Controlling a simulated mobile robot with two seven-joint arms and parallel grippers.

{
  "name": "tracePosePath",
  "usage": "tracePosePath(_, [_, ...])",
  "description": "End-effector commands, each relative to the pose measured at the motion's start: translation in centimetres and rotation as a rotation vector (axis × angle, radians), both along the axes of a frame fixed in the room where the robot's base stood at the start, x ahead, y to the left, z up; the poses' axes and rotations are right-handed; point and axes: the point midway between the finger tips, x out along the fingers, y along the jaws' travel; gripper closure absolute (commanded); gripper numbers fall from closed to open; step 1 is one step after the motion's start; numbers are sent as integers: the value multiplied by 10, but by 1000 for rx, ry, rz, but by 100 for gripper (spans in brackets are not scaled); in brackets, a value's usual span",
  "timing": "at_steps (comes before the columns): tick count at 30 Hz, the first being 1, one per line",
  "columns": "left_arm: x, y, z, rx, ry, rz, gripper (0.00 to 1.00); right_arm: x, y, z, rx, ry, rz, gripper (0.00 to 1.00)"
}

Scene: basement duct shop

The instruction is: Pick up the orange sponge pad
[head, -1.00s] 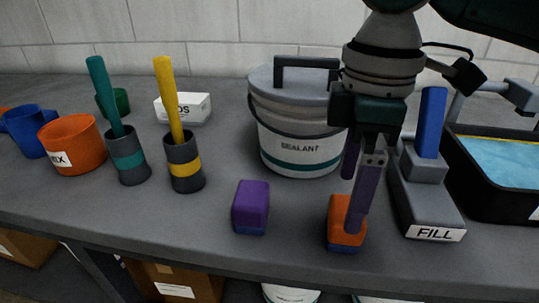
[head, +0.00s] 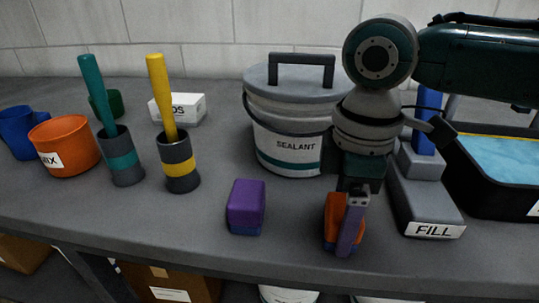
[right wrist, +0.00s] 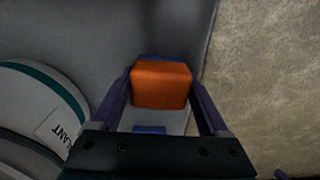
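The orange sponge pad (head: 330,215) has a blue underside and sits on the grey bench near its front edge. In the right wrist view, the pad (right wrist: 161,85) lies between the two purple fingers of my right gripper (right wrist: 161,82). One finger is on each side, with little or no visible gap at the tips. In the head view, my right gripper (head: 351,220) is low over the pad, and its near finger hides part of the pad. The right gripper looks open around the pad; firm contact cannot be seen. My left gripper is not in view.
A purple sponge pad (head: 246,203) sits to the left. A sealant bucket (head: 285,130) stands behind. A grey FILL block (head: 425,205) and a black tray (head: 500,196) are on the right. Cups with teal and yellow handles (head: 160,95) stand left. The bench's front edge is close.

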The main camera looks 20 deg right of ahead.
Motion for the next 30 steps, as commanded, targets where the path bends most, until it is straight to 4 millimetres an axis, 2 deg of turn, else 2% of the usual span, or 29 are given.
tracePosePath(2, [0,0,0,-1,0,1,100,0,0,0,0,0,0,31])
tracePosePath(15, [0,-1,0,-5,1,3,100,0,0,0,0,0,0,79])
tracePosePath(23, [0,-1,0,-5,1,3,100,0,0,2,0,-1,0,79])
tracePosePath(26, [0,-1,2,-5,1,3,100,0,0,8,0,-1,0,79])
tracePosePath(30, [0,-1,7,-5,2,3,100,1,0,28,1,-3,0,79])
